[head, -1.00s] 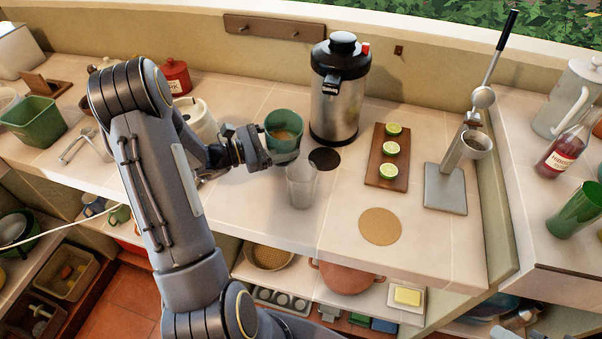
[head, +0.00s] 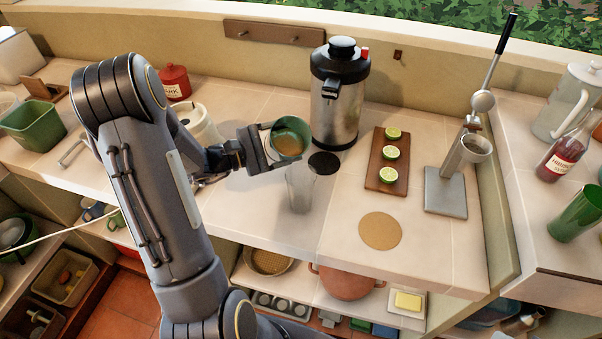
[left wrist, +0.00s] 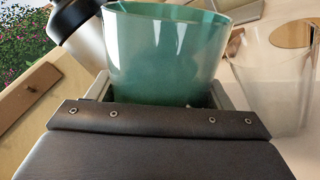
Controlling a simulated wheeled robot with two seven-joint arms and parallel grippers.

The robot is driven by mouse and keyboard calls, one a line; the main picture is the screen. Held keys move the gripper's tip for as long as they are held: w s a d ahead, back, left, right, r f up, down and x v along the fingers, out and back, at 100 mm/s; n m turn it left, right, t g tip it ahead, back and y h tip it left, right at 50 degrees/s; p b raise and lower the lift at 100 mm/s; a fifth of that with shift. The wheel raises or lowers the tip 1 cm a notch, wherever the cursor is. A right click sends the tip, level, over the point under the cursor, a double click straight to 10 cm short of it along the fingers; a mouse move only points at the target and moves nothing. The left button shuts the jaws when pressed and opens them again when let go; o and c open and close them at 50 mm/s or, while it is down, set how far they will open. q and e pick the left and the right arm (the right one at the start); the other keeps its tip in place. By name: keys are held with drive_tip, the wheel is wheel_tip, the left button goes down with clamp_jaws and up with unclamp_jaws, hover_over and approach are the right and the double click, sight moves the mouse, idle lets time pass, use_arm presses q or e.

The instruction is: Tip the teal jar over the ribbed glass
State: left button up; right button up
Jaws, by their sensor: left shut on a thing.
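The teal jar (head: 291,137) is tilted, its mouth turned toward the front right, with brownish contents showing inside. My left gripper (head: 268,146) is shut on the jar and holds it up above the counter. The jar also fills the middle of the left wrist view (left wrist: 165,55). The clear ribbed glass (head: 299,190) stands upright on the counter just below and in front of the jar. It also shows at the right of the left wrist view (left wrist: 268,85). I cannot see any stream between jar and glass. My right gripper is not in view.
A steel urn (head: 339,100) stands close behind the jar, with a dark round mat (head: 324,163) before it. A board (head: 375,179) with lime halves, a cork disc (head: 380,229) and a lever press (head: 445,190) are to the right. The counter's front edge is near the glass.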

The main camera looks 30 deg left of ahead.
use_arm(q)
drive_tip(key=shift+r+m+p, duration=0.35)
drive_tip(key=shift+r+m, duration=0.8)
drive_tip(key=shift+m, duration=0.45)
idle(0.5)
drive_tip(key=shift+s+d+r+m+p, duration=0.1)
drive_tip(key=shift+r+m+p, duration=0.25)
drive_tip(key=shift+r+m, duration=0.4)
drive_tip(key=shift+s+d+r+m+p, duration=0.1)
drive_tip(key=shift+r+m+p, duration=0.25)
drive_tip(key=shift+m, duration=0.6)
idle(1.0)
drive_tip(key=shift+s+d+r+m+p, duration=0.4)
drive_tip(key=shift+d+r+m, duration=0.2)
drive_tip(key=shift+m, duration=0.3)
idle(1.2)
drive_tip(key=shift+s+r+m+b, duration=0.1)
drive_tip(key=shift+r+m+b, duration=0.15)
drive_tip(key=shift+m+b, duration=0.4)
idle(0.4)
